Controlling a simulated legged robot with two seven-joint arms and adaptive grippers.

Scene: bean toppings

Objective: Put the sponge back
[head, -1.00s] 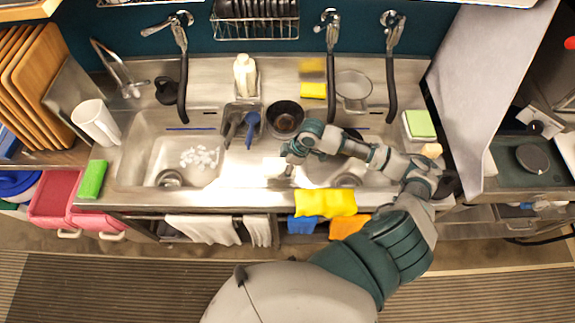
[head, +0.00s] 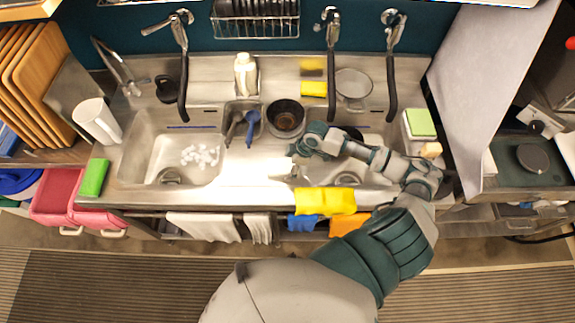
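A green sponge (head: 93,177) lies on the front left edge of the steel counter. Another green sponge (head: 420,123) lies on top of a white container at the right end. A yellow sponge (head: 313,88) sits at the back, against the wall behind the sinks. My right gripper (head: 296,162) is over the left part of the right sink, away from all three sponges. Its fingers are small and pale against the steel, so I cannot tell whether they are open or shut. No sponge shows in it. My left gripper is out of view.
The left sink (head: 140,160) holds small white pieces. A dark pot (head: 285,118) and a blue-handled utensil (head: 250,122) stand between the sinks. A yellow cloth (head: 325,201) hangs over the front edge. Faucets with black hoses line the back. A white pitcher (head: 97,121) stands at left.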

